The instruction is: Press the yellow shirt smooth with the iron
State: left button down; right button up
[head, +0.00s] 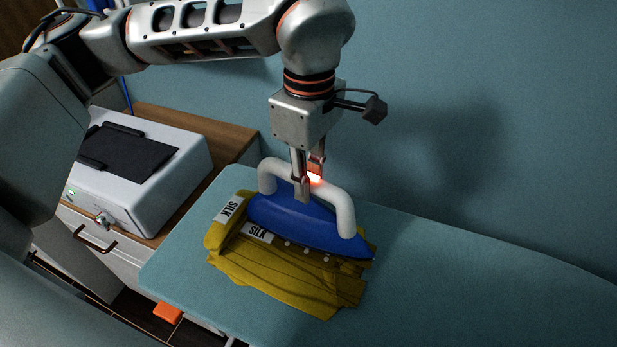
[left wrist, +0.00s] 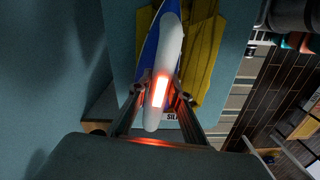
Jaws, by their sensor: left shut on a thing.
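The yellow shirt (head: 290,280) lies on the light-blue ironing board (head: 470,265), with fold lines across it and white labels reading SILK (head: 229,209). It also shows in the left wrist view (left wrist: 205,50). The blue iron (head: 300,222) with a white handle (head: 343,205) is over the back part of the shirt; I cannot tell whether its sole touches the cloth. My left gripper (head: 308,185) is shut on the iron's handle, which also shows between the fingers in the left wrist view (left wrist: 162,75). The iron hides part of the shirt. My right gripper is not in view.
A white box-shaped machine with a dark top (head: 150,170) stands on a wooden-topped cabinet (head: 225,130) to the left. A teal wall (head: 480,110) rises behind the board. The board's right part is clear.

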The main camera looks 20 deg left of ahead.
pick_arm(q)
jog(key=shift+f, duration=0.3)
dwell(0.5)
jog(key=shift+s+f+b, duration=0.15)
jog(key=shift+f+b, duration=0.15)
dwell(2.6)
jog(key=shift+r, duration=0.15)
jog(key=shift+r+p, duration=0.7)
jog(key=shift+r, duration=0.25)
jog(key=shift+w+r+p, duration=0.2)
jog(key=shift+r+p, duration=1.2)
jog(key=shift+r, duration=0.8)
